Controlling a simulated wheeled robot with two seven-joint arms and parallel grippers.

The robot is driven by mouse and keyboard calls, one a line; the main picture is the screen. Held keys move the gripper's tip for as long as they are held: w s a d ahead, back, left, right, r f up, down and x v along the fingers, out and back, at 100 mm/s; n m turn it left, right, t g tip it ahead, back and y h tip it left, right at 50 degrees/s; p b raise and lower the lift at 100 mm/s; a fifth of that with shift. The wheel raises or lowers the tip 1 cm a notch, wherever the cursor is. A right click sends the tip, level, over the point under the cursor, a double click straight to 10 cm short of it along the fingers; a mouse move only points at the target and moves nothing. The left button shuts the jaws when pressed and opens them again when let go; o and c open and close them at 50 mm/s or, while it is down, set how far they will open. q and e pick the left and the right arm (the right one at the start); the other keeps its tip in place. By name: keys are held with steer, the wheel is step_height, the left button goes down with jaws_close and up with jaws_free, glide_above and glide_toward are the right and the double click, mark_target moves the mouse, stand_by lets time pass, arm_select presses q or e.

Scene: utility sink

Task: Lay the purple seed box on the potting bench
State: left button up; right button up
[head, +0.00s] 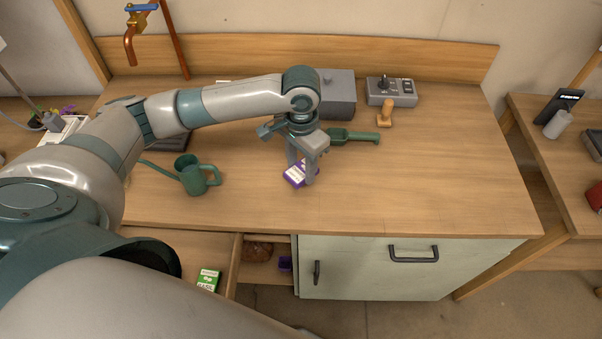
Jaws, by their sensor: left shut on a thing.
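The purple seed box (295,175), with a white label, is at the middle of the wooden potting bench (420,195). My left gripper (303,176) points down over it, with its fingers on either side, shut on the box. The box is at or very close to the bench top; I cannot tell whether it touches. The fingers hide part of the box. My right gripper is not in view.
A green watering can (192,178) stands left of the box. A green trowel-like tool (352,137), a grey box (337,95), a wooden-handled stamp (386,112) and a control box (391,92) are behind. A green seed packet (208,280) lies in an open drawer. The bench's right front is clear.

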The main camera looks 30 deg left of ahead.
mark_target(301, 170)
arm_select(q)
steer(key=shift+f, duration=0.1)
step_height(301, 170, down, 3)
steer(key=shift+r+p, duration=0.2)
steer(key=shift+p, duration=0.4)
steer(key=shift+f, duration=0.65)
steer(key=o, duration=1)
steer(key=shift+f, duration=0.1)
step_height(301, 170, up, 11)
steer(key=b, duration=0.2)
steer(key=shift+b, duration=0.3)
steer(key=shift+r, duration=0.65)
